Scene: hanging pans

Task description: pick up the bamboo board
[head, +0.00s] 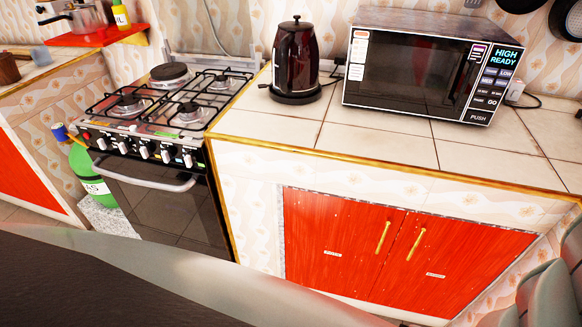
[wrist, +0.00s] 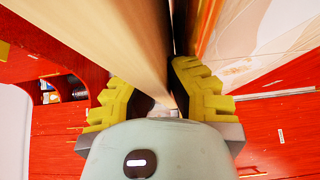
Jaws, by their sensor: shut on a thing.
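The bamboo board (wrist: 110,40) is a pale tan wooden slab that fills the upper middle of the wrist view. It runs down between the two yellow ridged fingers of my gripper (wrist: 168,100). My gripper is shut on the board, with one finger on either side of it. The board's far end is out of the picture. I cannot make out the board or my gripper in the head view.
A patterned wall panel (wrist: 245,40) rises close to the right of the board. Red surfaces (wrist: 60,140) lie around it. The head view shows a gas stove (head: 165,110), a dark kettle (head: 296,58), a microwave (head: 425,65) and red cupboard doors (head: 390,250). The counter's front is clear.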

